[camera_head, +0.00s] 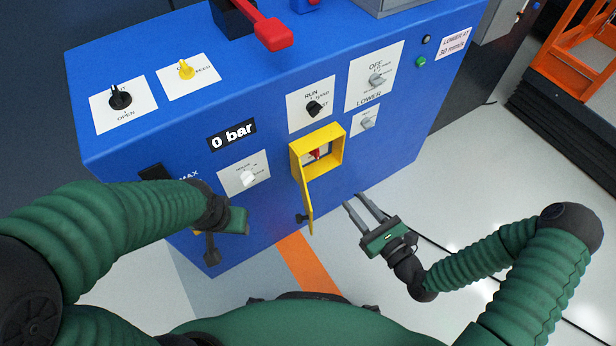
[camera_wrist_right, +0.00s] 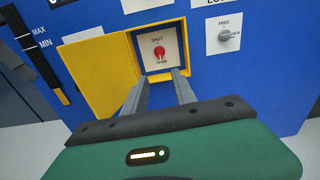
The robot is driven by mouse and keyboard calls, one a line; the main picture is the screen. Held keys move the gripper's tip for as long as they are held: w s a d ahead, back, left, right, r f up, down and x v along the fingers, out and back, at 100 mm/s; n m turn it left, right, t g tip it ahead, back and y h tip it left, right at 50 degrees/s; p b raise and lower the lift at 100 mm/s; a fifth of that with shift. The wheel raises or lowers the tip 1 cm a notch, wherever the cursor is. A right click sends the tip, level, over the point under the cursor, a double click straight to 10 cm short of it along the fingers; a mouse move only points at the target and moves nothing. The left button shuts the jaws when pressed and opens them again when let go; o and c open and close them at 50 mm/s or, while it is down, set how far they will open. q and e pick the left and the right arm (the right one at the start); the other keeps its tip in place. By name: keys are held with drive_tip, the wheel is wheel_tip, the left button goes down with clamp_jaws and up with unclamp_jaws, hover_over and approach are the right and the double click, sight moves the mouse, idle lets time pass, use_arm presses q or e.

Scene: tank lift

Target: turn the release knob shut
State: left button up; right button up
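The release knob is a small red knob (camera_head: 316,154) inside a yellow box (camera_head: 336,135) on the front of the blue cabinet. Its yellow door (camera_head: 306,200) hangs open. In the right wrist view the red knob (camera_wrist_right: 159,52) sits on a white plate marked SHUT above and OPEN below; its exact angle is hard to tell. My right gripper (camera_head: 355,201) is open and empty, below and right of the box. In the right wrist view its two fingers (camera_wrist_right: 162,80) point toward the knob, apart from it. My left gripper (camera_head: 235,220) is by the cabinet's lower left; its fingers are not clear.
The blue cabinet (camera_head: 240,85) carries several labelled knobs and a 0 bar display (camera_head: 232,135). A FREE/LOCK knob (camera_wrist_right: 228,36) is right of the box. A red-ended lever (camera_head: 274,34) sticks out on top.

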sight(318, 156)
drive_tip(key=b+x, duration=0.2)
drive_tip(key=x, duration=0.3)
drive_tip(key=b+x, duration=0.1)
drive_tip(key=x, duration=0.5)
drive_tip(key=b+x, duration=0.2)
drive_tip(key=x, duration=0.3)
drive_tip(key=shift+a+r+b, duration=0.15)
drive_tip(key=shift+r+b, duration=0.1)
drive_tip(key=shift+b, duration=0.05)
drive_tip(key=shift+w+a+r, duration=0.1)
drive_tip(key=shift+w+a, duration=0.1)
drive_tip(key=shift+w, duration=0.15)
clamp_jaws()
